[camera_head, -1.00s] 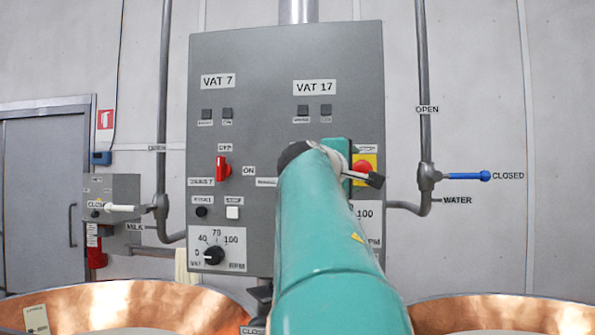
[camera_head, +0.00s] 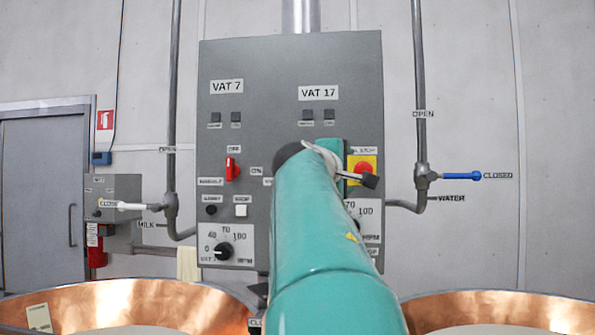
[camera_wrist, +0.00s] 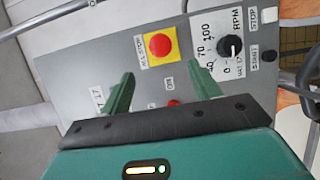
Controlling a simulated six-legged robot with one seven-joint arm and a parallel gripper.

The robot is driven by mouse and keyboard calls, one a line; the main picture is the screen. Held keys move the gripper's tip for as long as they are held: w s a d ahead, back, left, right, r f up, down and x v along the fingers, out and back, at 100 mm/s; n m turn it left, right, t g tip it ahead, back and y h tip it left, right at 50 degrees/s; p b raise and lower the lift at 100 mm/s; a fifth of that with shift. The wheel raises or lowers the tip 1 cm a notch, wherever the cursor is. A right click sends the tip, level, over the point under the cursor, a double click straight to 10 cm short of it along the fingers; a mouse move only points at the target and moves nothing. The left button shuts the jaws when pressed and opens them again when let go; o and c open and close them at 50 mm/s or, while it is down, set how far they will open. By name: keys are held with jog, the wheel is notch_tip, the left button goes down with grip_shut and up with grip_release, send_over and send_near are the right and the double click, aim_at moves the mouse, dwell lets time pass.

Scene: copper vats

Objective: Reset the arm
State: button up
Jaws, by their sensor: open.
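My gripper shows in the wrist view (camera_wrist: 162,92), its two green fingers spread apart with nothing between them. It faces the grey control panel (camera_wrist: 110,55), which appears turned on its side there. Beyond the fingers are a red emergency button on a yellow plate (camera_wrist: 158,45), a black RPM knob (camera_wrist: 230,47) and part of a red switch (camera_wrist: 174,103). In the head view my teal arm reaches up in front of the panel (camera_head: 290,70) and hides part of its right half. The fingertips are not clearly visible there.
Copper vats stand at the lower left (camera_head: 140,298) and lower right (camera_head: 490,308). A pipe with a blue valve handle (camera_head: 460,176) is right of the panel, and one with a white handle (camera_head: 130,206) is left. A grey door (camera_head: 40,190) is at far left.

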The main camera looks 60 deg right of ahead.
jog(key=shift+w, duration=0.1)
dwell(0.5)
jog(key=w+a+f+t+y, duration=0.3)
jog(key=w+a+f+y, duration=0.25)
jog(key=a+f, duration=0.55)
jog(key=w+a+f+t+y, duration=0.35)
jog(key=w+a+f, duration=0.25)
jog(key=a+f, duration=0.55)
jog(key=s+a+f+g+y, duration=0.1)
jog(key=s+a+f+y, duration=0.3)
jog(key=a+f, duration=0.8)
jog(key=s+a+f+m+g+y, duration=0.1)
jog(key=s+a+f+y, duration=0.3)
jog(key=a+f, duration=0.9)
jog(key=shift+s+a+y, duration=0.2)
jog(key=shift+a+y, duration=0.15)
jog(key=shift+y, duration=0.15)
jog(key=shift+g, duration=0.25)
jog(key=c, duration=0.6)
jog(key=shift+o, duration=0.2)
jog(key=shift+d, duration=0.15)
jog(key=shift+d, duration=0.1)
